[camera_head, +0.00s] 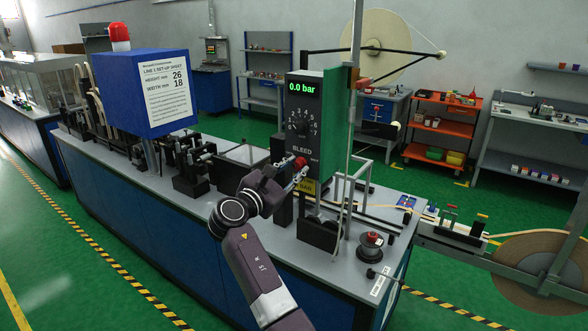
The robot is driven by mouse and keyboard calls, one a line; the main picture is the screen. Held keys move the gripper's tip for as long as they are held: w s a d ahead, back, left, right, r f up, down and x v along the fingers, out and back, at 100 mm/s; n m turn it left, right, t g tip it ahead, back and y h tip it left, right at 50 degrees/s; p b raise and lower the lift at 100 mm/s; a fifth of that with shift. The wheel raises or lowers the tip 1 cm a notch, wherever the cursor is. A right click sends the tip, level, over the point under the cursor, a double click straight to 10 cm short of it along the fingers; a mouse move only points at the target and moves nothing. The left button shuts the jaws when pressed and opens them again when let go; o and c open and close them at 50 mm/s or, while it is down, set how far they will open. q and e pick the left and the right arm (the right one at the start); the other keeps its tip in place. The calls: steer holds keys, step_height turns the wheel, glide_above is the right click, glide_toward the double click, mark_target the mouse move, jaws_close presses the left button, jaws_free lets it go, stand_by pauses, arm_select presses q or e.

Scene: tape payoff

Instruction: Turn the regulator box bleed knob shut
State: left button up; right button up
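The regulator box (331,120) is a tall green box with a black front panel. Its display (303,88) reads 0.0 bar, and a numbered dial (300,121) sits below it. Under the BLEED label is the small red bleed knob (300,162). My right gripper (298,173) reaches up from the lower middle, with its fingertips at the red knob and partly covering that area. The fingers are too small to tell whether they are open, shut on the knob or only touching it. My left gripper is not in view.
The regulator box stands on a long grey-topped bench (281,242) with metal fixtures. A blue box with a set-up sheet (150,92) stands left of my arm. A small spool (371,245) is near the bench's right end. A large reel (372,45) rises behind.

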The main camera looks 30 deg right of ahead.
jaws_close()
steer(key=shift+f+m+b, duration=0.2)
steer(key=shift+m+b, duration=0.5)
steer(key=shift+b, duration=0.2)
steer(key=m+b, duration=0.8)
steer(key=b, duration=0.1)
steer(key=m+b, duration=0.4)
steer(key=b, duration=0.1)
steer(key=shift+f+m+h, duration=0.3)
steer(key=shift+h, duration=0.1)
steer(key=shift+w+r+m+g+b, duration=0.1)
steer(key=shift+m+g+b, duration=0.05)
steer(key=shift+m+b, duration=0.95)
steer(key=shift+r+m+g+b, duration=0.1)
steer(key=shift+m+g+b, duration=0.05)
steer(key=shift+m+b, duration=0.9)
steer(key=shift+m, duration=0.25)
steer(key=o, duration=0.6)
jaws_free()
steer(key=shift+c, duration=0.2)
